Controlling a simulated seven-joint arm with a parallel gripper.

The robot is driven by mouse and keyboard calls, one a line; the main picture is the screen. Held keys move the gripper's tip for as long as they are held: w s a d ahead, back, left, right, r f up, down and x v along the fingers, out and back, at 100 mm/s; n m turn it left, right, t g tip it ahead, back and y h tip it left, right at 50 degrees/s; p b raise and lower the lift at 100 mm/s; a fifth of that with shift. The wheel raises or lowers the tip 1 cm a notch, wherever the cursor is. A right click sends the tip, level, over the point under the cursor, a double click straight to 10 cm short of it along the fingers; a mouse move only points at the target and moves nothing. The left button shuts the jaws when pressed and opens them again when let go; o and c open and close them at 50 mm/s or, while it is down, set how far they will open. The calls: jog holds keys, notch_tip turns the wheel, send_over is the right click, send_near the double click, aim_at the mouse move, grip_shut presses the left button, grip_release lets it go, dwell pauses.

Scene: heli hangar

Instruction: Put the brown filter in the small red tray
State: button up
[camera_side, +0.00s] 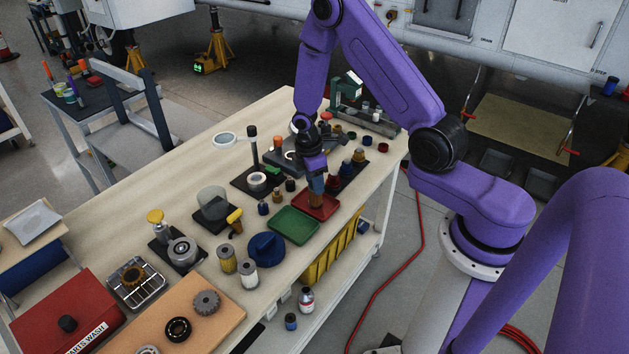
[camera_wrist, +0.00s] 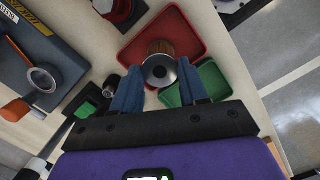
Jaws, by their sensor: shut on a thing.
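The brown filter (camera_side: 316,200) is upright under my gripper (camera_side: 316,184), inside the outline of the small red tray (camera_side: 331,209). In the wrist view my gripper's blue fingers (camera_wrist: 160,92) are shut on the filter (camera_wrist: 160,48), which shows a silvery end with a dark centre hole and a ribbed brown side. The red tray (camera_wrist: 188,27) lies behind the filter there. Whether the filter's bottom touches the tray floor or hangs just above it, I cannot tell. No other thing shows in the red tray.
A green tray (camera_side: 293,226) sits close beside the red one. Small bottles (camera_side: 358,157) stand on a dark mat beyond the red tray. A blue cap-like part (camera_side: 266,249) and two canisters (camera_side: 227,258) stand nearer. A yellow bin (camera_side: 330,258) is below the table edge.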

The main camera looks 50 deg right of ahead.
aim_at(310, 186)
jog(key=shift+f, duration=0.25)
jog(key=o, duration=1)
jog(key=s+a+r, duration=0.1)
jog(key=a+r, duration=0.2)
jog(key=r, duration=0.5)
jog(key=s+a+r, duration=0.1)
jog(key=a+r, duration=0.3)
jog(key=r, duration=0.4)
jog(key=s+a+r, duration=0.2)
jog(key=s, duration=0.6)
jog(key=s+a+r+y, duration=0.1)
jog(key=s+r, duration=0.2)
jog(key=s, duration=0.5)
jog(key=s+a+r, duration=0.2)
jog(key=s, duration=0.7)
jog(key=shift+a+r+n+t+y, duration=0.3)
jog(key=shift+t, duration=0.1)
